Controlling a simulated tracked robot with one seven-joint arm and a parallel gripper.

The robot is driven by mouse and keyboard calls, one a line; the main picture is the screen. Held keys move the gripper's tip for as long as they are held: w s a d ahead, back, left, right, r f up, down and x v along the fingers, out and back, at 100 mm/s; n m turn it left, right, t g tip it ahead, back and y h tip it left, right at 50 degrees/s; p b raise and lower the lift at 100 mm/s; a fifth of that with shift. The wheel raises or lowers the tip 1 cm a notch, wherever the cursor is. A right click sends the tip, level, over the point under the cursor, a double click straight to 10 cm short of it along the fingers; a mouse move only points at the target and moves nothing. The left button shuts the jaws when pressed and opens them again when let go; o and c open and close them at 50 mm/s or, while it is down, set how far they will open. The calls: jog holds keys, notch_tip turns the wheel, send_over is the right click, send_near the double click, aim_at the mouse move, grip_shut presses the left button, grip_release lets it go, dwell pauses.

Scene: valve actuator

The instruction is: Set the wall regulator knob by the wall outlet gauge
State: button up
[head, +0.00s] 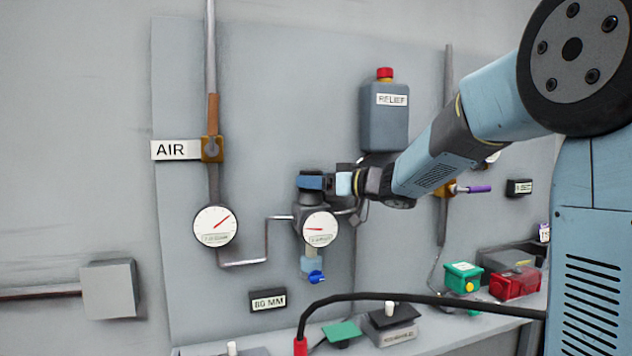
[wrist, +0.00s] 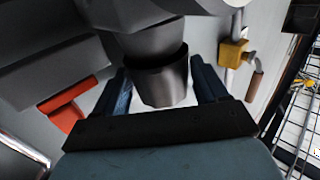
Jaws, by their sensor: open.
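The wall regulator (head: 312,212) is a grey body on the panel, mid-frame in the head view. The wall outlet gauge (head: 320,230) is a round white dial on its front, with a red needle pointing left. My gripper (head: 316,182) is at the top of the regulator. In the wrist view a dark grey cylindrical part, which looks like the regulator knob (wrist: 160,80), stands between the blue fingers of my gripper (wrist: 161,88). The fingers are apart, one on each side of it; contact cannot be told. In the head view my gripper mostly hides the knob.
Another gauge (head: 215,227) is on the left, its needle pointing up-right. The AIR sign (head: 177,150) is beside a brass valve (head: 212,149). The RELIEF bottle (head: 385,118) hangs close above my arm. A bench (head: 440,338) with several boxes runs below. A black cable crosses in front.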

jog(key=shift+c, duration=0.5)
jog(key=c, duration=0.7)
jog(key=shift+t, duration=0.3)
